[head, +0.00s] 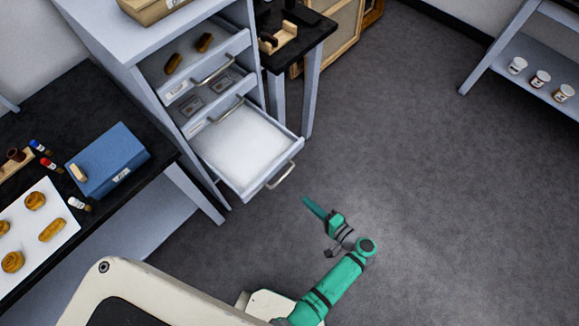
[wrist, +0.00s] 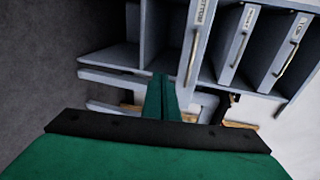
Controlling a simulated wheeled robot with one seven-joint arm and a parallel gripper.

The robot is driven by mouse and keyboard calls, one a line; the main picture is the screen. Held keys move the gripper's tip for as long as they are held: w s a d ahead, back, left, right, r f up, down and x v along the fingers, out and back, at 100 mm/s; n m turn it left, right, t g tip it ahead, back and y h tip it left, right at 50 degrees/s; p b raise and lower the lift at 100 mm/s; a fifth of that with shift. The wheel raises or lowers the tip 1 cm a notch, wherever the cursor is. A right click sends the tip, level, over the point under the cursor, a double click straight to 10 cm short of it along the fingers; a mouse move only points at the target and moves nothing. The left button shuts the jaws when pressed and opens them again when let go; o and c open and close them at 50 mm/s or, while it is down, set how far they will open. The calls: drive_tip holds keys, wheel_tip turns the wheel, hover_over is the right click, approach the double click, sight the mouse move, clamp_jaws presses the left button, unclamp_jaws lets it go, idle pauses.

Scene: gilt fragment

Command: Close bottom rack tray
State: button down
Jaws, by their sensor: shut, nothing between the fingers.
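The bottom rack tray (head: 240,148) is pulled well out of the grey rack (head: 110,45) in the head view. Its white inside looks empty, and its bar handle (head: 284,176) faces the lower right. My gripper (head: 307,201) is shut and empty, to the lower right of the tray front and apart from the handle in the picture. In the wrist view, my shut fingers (wrist: 160,80) point toward the rack, which appears turned sideways. The bottom tray's labelled front (wrist: 197,40) is just beyond the fingertips in that picture; the exact gap cannot be told.
The middle tray (head: 212,98) and top tray (head: 190,62) show above, with their contents visible. A black bench (head: 130,190) with a blue box (head: 108,160) stands left. A dark table (head: 305,45) stands behind the rack. The floor (head: 430,190) at right is clear.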

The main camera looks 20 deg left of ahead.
drive_tip(key=w+d+r+n+y, duration=0.1)
drive_tip(key=w+d+r+y, duration=0.1)
drive_tip(key=w+r+y, duration=0.3)
drive_tip(key=h, duration=0.2)
approach(283, 161)
drive_tip(key=x, duration=0.6)
drive_tip(key=shift+s+a+r, duration=0.1)
drive_tip(key=shift+a, duration=0.15)
